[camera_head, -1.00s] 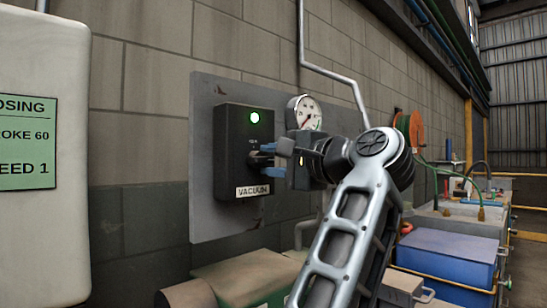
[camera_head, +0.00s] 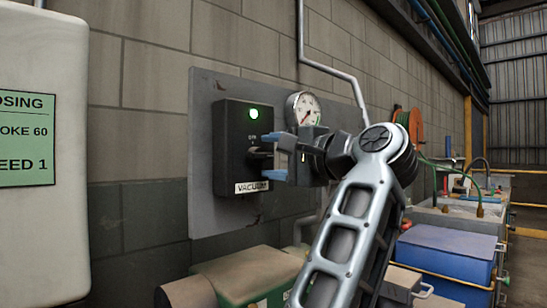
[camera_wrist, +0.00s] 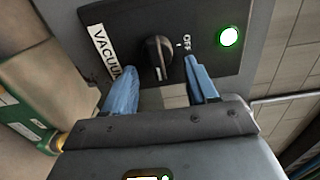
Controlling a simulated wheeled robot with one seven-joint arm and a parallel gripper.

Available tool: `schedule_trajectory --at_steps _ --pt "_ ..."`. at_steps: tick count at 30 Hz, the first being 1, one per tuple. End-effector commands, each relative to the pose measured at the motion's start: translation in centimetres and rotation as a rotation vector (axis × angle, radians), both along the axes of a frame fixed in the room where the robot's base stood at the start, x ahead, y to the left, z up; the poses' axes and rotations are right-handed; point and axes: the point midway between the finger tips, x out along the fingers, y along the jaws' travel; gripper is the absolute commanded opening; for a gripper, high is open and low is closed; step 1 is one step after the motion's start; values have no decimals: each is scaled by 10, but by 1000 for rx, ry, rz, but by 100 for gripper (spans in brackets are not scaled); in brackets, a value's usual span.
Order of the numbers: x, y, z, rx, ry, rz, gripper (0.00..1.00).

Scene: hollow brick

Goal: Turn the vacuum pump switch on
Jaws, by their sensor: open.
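The vacuum pump switch is a black knob (camera_wrist: 157,52) on a black box (camera_head: 232,160) with a VACUUM label (camera_head: 252,187). A green lamp (camera_head: 253,113) above the knob is lit and also shows in the wrist view (camera_wrist: 228,37). My gripper (camera_head: 270,156) is open and empty in front of the box. In the wrist view its blue fingers (camera_wrist: 159,76) lie on either side of the knob, with visible gaps. I cannot tell whether the fingertips reach past the knob's front.
The box is on a grey panel (camera_head: 205,205) on the block wall. A round pressure gauge (camera_head: 304,109) is just right of the box, close to my gripper. A white cabinet (camera_head: 45,215) stands at left. A beige and green machine (camera_head: 235,275) lies below the panel.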

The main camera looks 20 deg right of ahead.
Motion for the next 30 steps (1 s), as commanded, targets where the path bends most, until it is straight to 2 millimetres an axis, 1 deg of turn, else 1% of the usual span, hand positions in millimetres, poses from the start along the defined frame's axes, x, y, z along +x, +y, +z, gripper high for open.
schedule_trajectory --at_steps 9,12,15,19,30 --pt "-47 -16 -1 -1 -1 -3 58" --pt "-59 -20 -1 -1 -1 -3 58" --pt "-66 -22 -1 0 1 -2 58" --pt "-70 -23 -1 0 1 -1 58" --pt "-70 -23 -1 0 1 -1 58"
